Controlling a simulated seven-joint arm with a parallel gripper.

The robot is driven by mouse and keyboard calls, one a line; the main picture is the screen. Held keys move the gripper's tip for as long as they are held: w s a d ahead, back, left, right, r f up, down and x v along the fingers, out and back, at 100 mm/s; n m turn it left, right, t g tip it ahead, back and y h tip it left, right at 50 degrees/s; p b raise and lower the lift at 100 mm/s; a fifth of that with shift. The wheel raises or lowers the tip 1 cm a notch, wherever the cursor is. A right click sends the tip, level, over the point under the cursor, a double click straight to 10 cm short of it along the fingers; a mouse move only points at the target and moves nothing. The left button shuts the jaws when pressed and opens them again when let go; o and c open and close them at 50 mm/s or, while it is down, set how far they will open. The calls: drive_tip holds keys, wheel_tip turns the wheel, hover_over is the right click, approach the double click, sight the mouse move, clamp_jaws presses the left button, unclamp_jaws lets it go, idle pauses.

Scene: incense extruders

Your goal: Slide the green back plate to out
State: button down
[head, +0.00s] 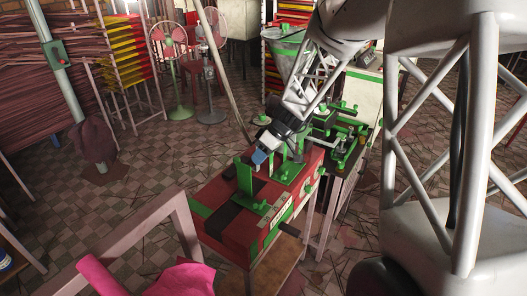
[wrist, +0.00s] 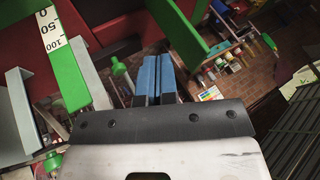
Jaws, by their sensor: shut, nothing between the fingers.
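An upright green plate (head: 244,176), which I take to be the back plate, stands on the red and green extruder machine (head: 215,205) in the head view. My gripper (head: 259,157) is shut and empty, its blue fingertips just right of the plate's upper part. In the wrist view the blue fingertips (wrist: 155,76) lie side by side, and a large green plate (wrist: 183,35) rises close to their right. I cannot tell whether the fingers touch it. A scale strip marked 0, 50, 100 (wrist: 50,32) sits on a green bar at the left.
Other green fittings (head: 290,172) stand on the machine right of my gripper. A second green bench machine (head: 345,140) is behind it to the right. A pink cloth (head: 180,280) and pale rail (head: 135,240) are in front. Tiled floor (head: 150,185) is open to the left.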

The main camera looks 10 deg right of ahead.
sight(241, 180)
drive_tip(key=shift+x, duration=2.85)
drive_tip(key=shift+s+a, duration=3.95)
drive_tip(key=shift+a, duration=0.05)
drive_tip(key=v, duration=1)
drive_tip(key=shift+s+r, duration=0.1)
